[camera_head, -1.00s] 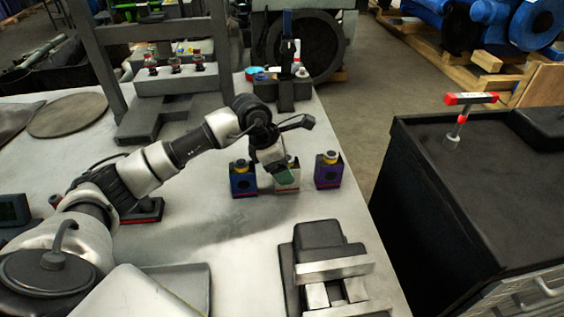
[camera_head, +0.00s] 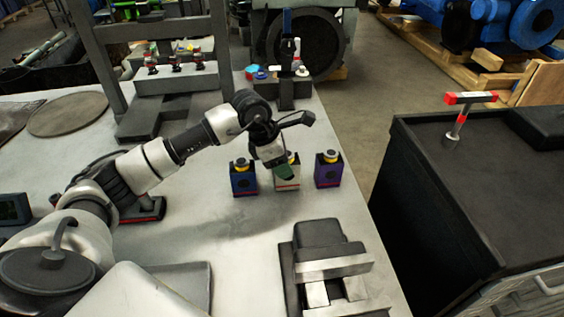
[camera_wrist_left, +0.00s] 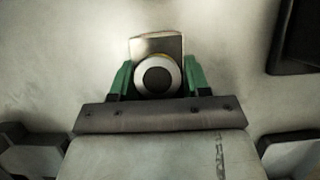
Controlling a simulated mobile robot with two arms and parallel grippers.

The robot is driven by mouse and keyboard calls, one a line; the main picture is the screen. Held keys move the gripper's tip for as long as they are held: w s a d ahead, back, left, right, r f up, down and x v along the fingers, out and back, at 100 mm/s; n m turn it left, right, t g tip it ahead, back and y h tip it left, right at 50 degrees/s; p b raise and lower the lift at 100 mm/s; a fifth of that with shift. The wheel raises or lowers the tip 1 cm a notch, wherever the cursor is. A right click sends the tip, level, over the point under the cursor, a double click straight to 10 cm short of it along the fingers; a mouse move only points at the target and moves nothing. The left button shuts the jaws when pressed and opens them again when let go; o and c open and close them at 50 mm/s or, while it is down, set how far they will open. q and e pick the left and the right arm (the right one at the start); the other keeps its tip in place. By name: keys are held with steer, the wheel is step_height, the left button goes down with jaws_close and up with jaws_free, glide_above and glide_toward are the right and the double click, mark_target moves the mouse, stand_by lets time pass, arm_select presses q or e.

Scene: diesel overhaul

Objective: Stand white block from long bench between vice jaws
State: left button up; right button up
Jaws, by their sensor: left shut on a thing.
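The white block (camera_head: 290,183) stands upright on the long bench (camera_head: 215,255), between a blue block (camera_head: 243,182) and a purple block (camera_head: 328,173). My left gripper (camera_head: 281,172) reaches down over the white block. In the left wrist view the green fingers of my left gripper (camera_wrist_left: 158,80) are shut on either side of the white block (camera_wrist_left: 156,46), around its round top. The vice (camera_head: 330,268) lies at the bench's near right, with a gap between its pale jaws. My right gripper is not in view.
A grey frame (camera_head: 155,120) and a dark stand (camera_head: 290,92) are at the back of the bench. Bench between blocks and vice is clear.

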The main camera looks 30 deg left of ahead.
arm_select(q)
steer(key=shift+r+p, duration=1.1)
steer(key=shift+r, duration=1.05)
